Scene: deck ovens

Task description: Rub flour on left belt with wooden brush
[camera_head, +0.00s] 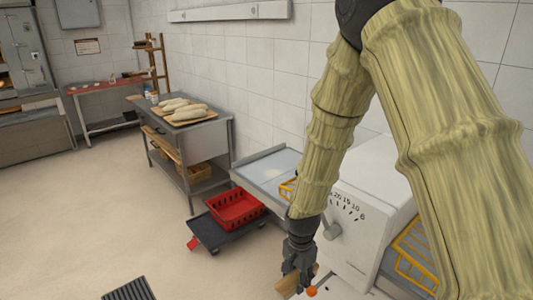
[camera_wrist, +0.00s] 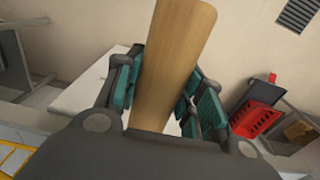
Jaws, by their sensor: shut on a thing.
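My gripper (camera_head: 297,272) hangs low in front of the white machine (camera_head: 365,205) with the dial. In the wrist view its teal-padded fingers (camera_wrist: 160,90) are shut on the wooden brush (camera_wrist: 172,65), whose pale wood stands up between them. Part of the brush (camera_head: 287,284) also shows below the gripper in the head view; its bristles cannot be made out. The left belt (camera_head: 262,160) is the pale grey tray-like surface left of the machine. A small whitish patch, perhaps flour (camera_head: 272,173), lies on it. The brush is apart from the belt, nearer the camera.
A yellow guard (camera_head: 287,188) stands at the belt's machine end, partly behind my arm. A red crate (camera_head: 236,209) sits on a dark dolly (camera_head: 215,236) below the belt. A steel table (camera_head: 213,134) with loaves stands behind. The floor at left is mostly clear.

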